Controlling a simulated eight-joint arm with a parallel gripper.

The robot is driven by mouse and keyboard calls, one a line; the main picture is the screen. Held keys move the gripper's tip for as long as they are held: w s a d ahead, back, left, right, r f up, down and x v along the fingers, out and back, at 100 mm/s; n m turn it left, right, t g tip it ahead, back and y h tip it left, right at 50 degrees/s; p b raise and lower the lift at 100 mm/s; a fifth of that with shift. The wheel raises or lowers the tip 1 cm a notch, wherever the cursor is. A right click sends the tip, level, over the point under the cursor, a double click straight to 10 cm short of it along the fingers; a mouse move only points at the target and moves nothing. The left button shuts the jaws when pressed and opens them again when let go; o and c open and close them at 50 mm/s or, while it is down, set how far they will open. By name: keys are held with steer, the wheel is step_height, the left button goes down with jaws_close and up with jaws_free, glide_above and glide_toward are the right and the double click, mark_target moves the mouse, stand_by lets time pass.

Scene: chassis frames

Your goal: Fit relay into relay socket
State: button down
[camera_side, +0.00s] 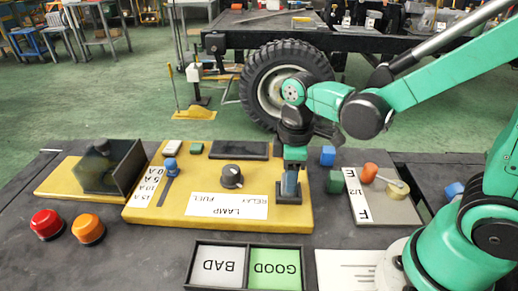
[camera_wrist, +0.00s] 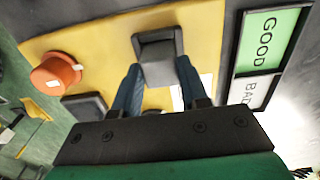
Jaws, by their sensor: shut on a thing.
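My gripper (camera_side: 290,184) points down over the right end of the yellow panel (camera_side: 190,211), beside the RELAY lettering. In the wrist view, its blue fingers (camera_wrist: 160,80) are shut on a dark grey block, the relay (camera_wrist: 159,62). The relay is close above or on the panel. The relay socket is not clearly visible; a dark base (camera_side: 289,199) shows under the fingertips in the side view. I cannot tell whether the relay is seated or held just above it.
The panel carries a black knob (camera_side: 232,176) and a blue slider (camera_side: 170,164). A GOOD/BAD tray (camera_side: 247,243) lies in front. An orange cylinder (camera_wrist: 55,76) shows at left in the wrist view.

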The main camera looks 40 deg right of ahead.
steer(key=shift+f, duration=0.1)
steer(key=shift+c, duration=2.3)
jaws_free()
step_height(320, 180, up, 12)
steer(key=f+m+t, duration=0.1)
steer(key=m+t, duration=0.1)
steer(key=m, duration=0.1)
steer(key=d+f+m+t, duration=0.1)
steer(key=m+t, duration=0.1)
steer(key=m, duration=0.1)
steer(key=d+f+m+t, duration=0.1)
steer(key=f+m+t, duration=0.1)
steer(key=m+t, duration=0.1)
steer(key=shift+s+d, duration=0.2)
steer(key=shift+s, duration=0.2)
